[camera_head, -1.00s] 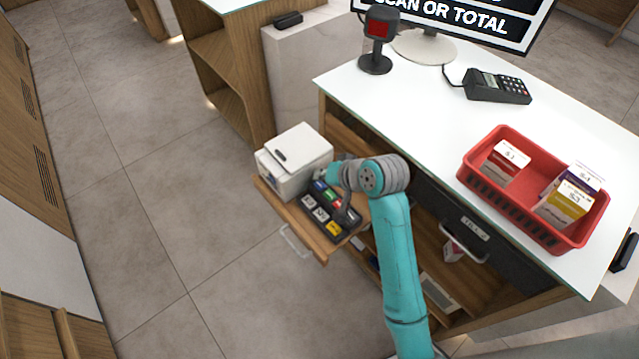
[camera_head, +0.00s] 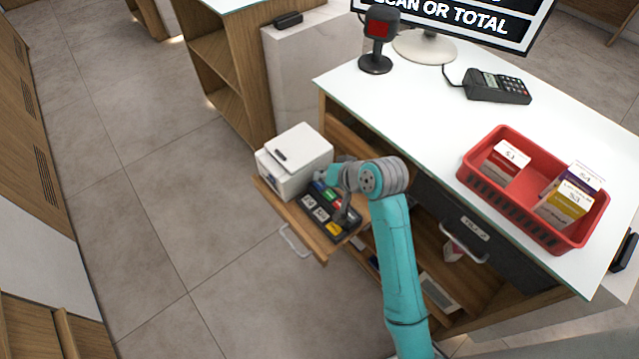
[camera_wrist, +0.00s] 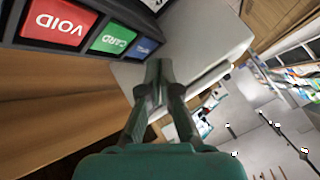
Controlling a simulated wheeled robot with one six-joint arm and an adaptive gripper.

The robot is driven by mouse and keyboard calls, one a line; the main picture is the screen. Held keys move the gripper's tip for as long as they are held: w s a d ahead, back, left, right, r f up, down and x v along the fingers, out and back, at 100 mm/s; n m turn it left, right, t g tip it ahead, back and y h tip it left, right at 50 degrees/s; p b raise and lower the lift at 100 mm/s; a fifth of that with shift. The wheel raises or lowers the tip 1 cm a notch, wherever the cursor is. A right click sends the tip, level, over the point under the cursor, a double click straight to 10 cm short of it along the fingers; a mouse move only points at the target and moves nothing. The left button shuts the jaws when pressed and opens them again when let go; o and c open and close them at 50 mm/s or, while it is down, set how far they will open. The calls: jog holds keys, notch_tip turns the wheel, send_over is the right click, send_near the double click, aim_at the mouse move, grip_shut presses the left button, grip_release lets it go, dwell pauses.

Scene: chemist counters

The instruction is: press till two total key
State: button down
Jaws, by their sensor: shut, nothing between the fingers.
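The till keypad (camera_head: 314,219) is a dark block of coloured keys on a pulled-out wooden shelf. In the wrist view a red VOID key (camera_wrist: 62,22), a green CARD key (camera_wrist: 113,39) and a blue key (camera_wrist: 144,47) show at the upper left; the blue key's label is too small to read surely. No key labelled TOTAL can be made out. In the head view a yellow key (camera_head: 334,229) and several grey keys lie in the near row. My gripper (camera_wrist: 155,75) is shut and empty.
A white printer (camera_head: 294,162) stands beside the keypad on the shelf (camera_head: 318,247). The counter above holds a scanner (camera_head: 378,40), a card terminal (camera_head: 497,87), a red basket (camera_head: 480,183) of boxes and a screen (camera_head: 470,18) reading "SCAN OR TOTAL".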

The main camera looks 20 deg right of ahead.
jog(key=shift+f, duration=0.15)
dwell(0.5)
jog(key=shift+f, duration=0.25)
jog(key=shift+f, duration=0.4)
dwell(0.7)
jog(key=shift+r, duration=0.8)
jog(key=shift+r, duration=2.55)
